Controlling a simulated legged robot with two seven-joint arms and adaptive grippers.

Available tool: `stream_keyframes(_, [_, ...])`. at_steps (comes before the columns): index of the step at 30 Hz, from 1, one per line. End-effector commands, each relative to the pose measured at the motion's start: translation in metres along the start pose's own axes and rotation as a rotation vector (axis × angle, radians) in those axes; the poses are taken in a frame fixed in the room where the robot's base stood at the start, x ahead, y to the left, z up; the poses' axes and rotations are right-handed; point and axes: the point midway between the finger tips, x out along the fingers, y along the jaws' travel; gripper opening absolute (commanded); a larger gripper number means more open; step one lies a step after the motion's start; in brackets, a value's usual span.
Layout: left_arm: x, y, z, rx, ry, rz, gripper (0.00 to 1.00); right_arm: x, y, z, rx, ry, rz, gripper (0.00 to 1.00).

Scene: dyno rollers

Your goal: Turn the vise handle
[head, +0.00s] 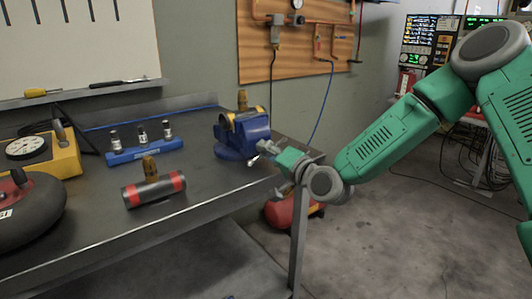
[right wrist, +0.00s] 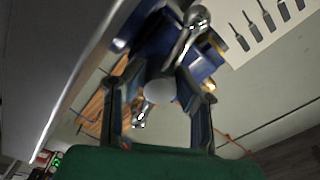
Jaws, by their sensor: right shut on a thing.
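The blue vise (head: 243,138) stands at the right end of the workbench, with a cylindrical part with a yellow band and a brass-coloured top in its jaws. Its metal handle (head: 254,160) is at the vise's front right side. My right gripper (head: 270,150) reaches in from the right and is shut on the handle. In the right wrist view the fingers of my right gripper (right wrist: 158,90) sit either side of the handle's round hub. The shiny handle (right wrist: 190,32) runs slantwise there, and the blue vise (right wrist: 155,40) lies behind. My left gripper is not in view.
On the bench (head: 215,185) are a roller with red bands (head: 153,190), a blue rack (head: 145,150) with small bottles, a yellow gauge box (head: 62,158) and a dark round object (head: 28,215). A red tank (head: 290,212) is on the floor past the bench corner.

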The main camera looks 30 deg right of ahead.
Motion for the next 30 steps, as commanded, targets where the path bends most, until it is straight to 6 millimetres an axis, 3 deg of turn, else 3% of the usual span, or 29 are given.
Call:
stream_keyframes(9, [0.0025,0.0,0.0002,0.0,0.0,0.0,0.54,-0.0005,0.0036,-0.0017,0.115,0.006,0.007,0.0])
stream_keyframes(25, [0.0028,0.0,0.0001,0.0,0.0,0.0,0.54,-0.0005,0.0043,-0.0015,0.134,0.005,0.008,0.0])
stream_keyframes(26, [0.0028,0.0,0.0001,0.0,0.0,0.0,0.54,-0.0005,0.0043,-0.0015,0.134,0.005,0.008,0.35])
stream_keyframes(27, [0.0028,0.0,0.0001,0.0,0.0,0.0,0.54,-0.0005,0.0041,-0.0014,0.134,0.005,0.008,0.44])
stream_keyframes(30, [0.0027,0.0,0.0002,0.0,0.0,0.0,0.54,-0.0003,0.0033,-0.001,0.133,0.004,0.006,0.44])
